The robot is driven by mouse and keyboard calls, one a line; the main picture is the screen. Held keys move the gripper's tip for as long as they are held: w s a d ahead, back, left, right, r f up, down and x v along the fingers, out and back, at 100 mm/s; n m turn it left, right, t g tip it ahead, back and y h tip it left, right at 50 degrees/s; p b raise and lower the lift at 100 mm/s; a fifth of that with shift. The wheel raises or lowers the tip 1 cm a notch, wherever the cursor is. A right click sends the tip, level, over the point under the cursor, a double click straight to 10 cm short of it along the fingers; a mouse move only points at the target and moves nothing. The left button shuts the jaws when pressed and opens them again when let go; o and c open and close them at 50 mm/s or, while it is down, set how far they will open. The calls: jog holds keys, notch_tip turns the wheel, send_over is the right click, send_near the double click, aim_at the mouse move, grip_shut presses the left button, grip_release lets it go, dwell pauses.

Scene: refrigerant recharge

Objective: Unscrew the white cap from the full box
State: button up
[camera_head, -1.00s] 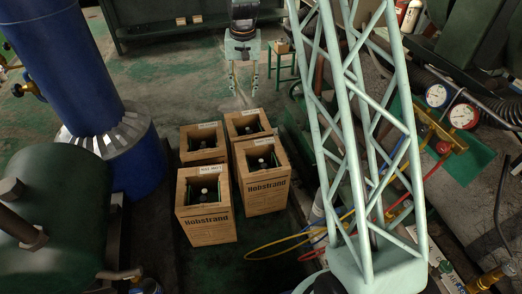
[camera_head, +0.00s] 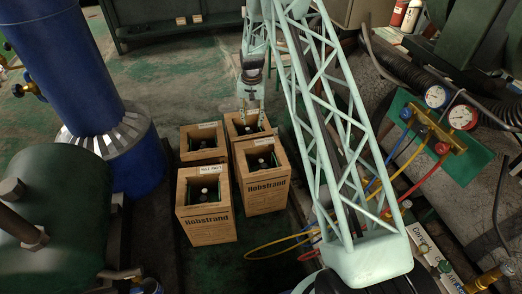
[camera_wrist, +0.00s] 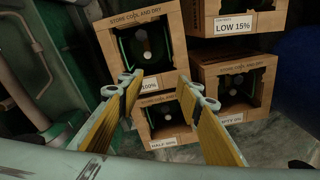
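The full box is a cardboard box; in the wrist view (camera_wrist: 172,75) its label shows "100%", partly covered by my left finger. By the layout it is the front right box in the head view (camera_head: 266,194). It holds a dark cylinder, and a small pale spot on its top (camera_head: 262,161) looks like the white cap. Round pale spots show inside the box in the wrist view, but I cannot tell which is the cap. My gripper (camera_head: 251,116) is open and empty, pointing down over the back right box, behind the full box.
Three similar boxes stand close by: low (camera_wrist: 272,22), empty (camera_wrist: 266,88) and half (camera_wrist: 189,138). A blue column (camera_head: 75,60) stands at left. A gauge manifold (camera_head: 438,130) with coloured hoses is at right. Green floor lies open behind the boxes.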

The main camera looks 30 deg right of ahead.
jog(key=m, duration=0.1)
send_over(261, 160)
jog(key=shift+g, duration=0.3)
notch_tip(261, 160, down, 22)
jog(key=shift+f, duration=0.15)
jog(key=shift+f, duration=0.15)
jog(key=shift+f+b, duration=0.75)
jog(key=shift+f, duration=3.5)
jog(key=shift+f+b, duration=0.15)
jog(key=shift+b, duration=0.25)
jog(key=c, duration=0.9)
